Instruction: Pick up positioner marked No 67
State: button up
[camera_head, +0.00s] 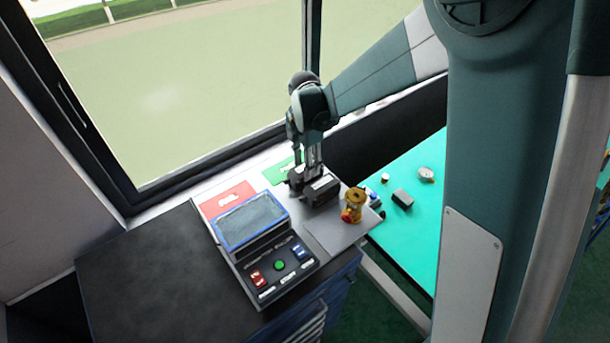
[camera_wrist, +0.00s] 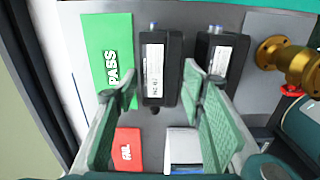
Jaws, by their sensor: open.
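Two black box-shaped positioners stand side by side on the grey worktop. In the wrist view the left positioner (camera_wrist: 155,95) has a white label that seems to begin "No 6"; the last digit is unclear. The right positioner (camera_wrist: 215,62) has a white label too small to read and is partly covered by a finger. My gripper (camera_wrist: 160,80) is open, its green fingers pointing toward the left positioner, which shows between them. I cannot tell whether they touch it. In the head view my gripper (camera_head: 313,170) points down at the positioners, and the nearer positioner (camera_head: 321,190) shows clearly.
A green PASS mat (camera_wrist: 107,50) and a red FAIL mat (camera_wrist: 128,146) lie close by. A brass valve (camera_head: 354,203) stands to the right. A console (camera_head: 251,222) with a screen and buttons stands in front. A teal table (camera_head: 425,215) holds small parts.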

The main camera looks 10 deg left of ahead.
jog(key=shift+d+f, duration=0.1)
jog(key=shift+f, duration=2.3)
jog(key=c, duration=0.9)
jog(key=shift+o, duration=0.2)
jog(key=shift+r, duration=0.15)
jog(key=shift+r, duration=4.9)
